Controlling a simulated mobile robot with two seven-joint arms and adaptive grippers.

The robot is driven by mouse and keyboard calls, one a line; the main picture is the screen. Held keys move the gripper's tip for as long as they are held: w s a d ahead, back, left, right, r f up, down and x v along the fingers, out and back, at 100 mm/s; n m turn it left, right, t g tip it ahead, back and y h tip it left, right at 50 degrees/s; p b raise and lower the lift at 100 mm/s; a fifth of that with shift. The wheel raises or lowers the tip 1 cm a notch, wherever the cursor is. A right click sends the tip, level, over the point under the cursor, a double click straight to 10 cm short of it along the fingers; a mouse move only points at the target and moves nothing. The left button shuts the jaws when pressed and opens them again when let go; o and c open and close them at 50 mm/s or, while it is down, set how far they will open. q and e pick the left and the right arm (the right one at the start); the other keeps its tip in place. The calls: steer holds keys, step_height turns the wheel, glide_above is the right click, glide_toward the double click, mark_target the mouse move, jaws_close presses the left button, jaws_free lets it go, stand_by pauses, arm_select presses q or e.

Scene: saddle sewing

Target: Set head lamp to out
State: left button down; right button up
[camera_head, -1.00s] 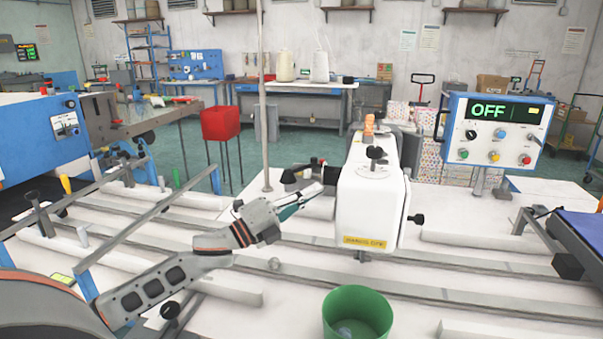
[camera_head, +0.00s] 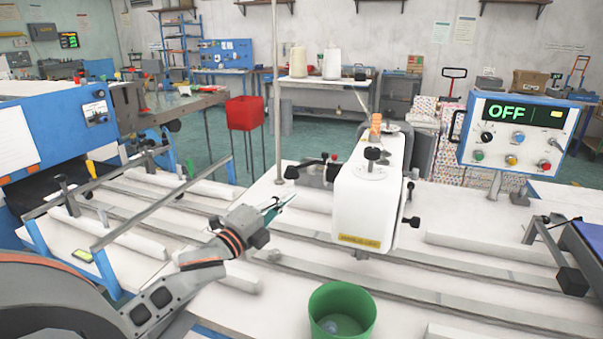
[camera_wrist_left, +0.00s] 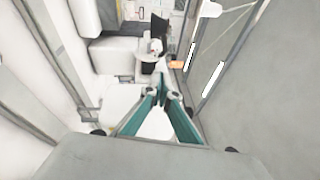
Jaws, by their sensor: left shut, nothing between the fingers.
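The white sewing machine head (camera_head: 366,205) stands right of the middle in the head view. A dark arm with a black end piece (camera_head: 292,172) sticks out from its left side; it may be the head lamp, but I cannot tell its setting. My left gripper (camera_head: 284,201), with teal fingers, is left of the machine head, below this dark piece and apart from the head. It is shut and empty. The left wrist view shows its fingers (camera_wrist_left: 162,92) meeting at the tips. My right gripper is not in view.
A green bin (camera_head: 342,312) stands in front of the machine head. A control box (camera_head: 519,132) reading OFF is at the right. A thin upright pole (camera_head: 277,110) rises behind my left gripper. Rails (camera_head: 400,268) run across the white table (camera_head: 290,290).

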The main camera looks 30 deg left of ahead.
arm_select(q)
steer(key=w+a+r+p, duration=0.1)
steer(key=w+a, duration=0.1)
steer(key=w, duration=0.8)
steer(key=shift+r, duration=0.3)
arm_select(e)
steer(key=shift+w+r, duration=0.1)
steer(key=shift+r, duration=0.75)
arm_select(q)
steer(key=shift+a, duration=0.15)
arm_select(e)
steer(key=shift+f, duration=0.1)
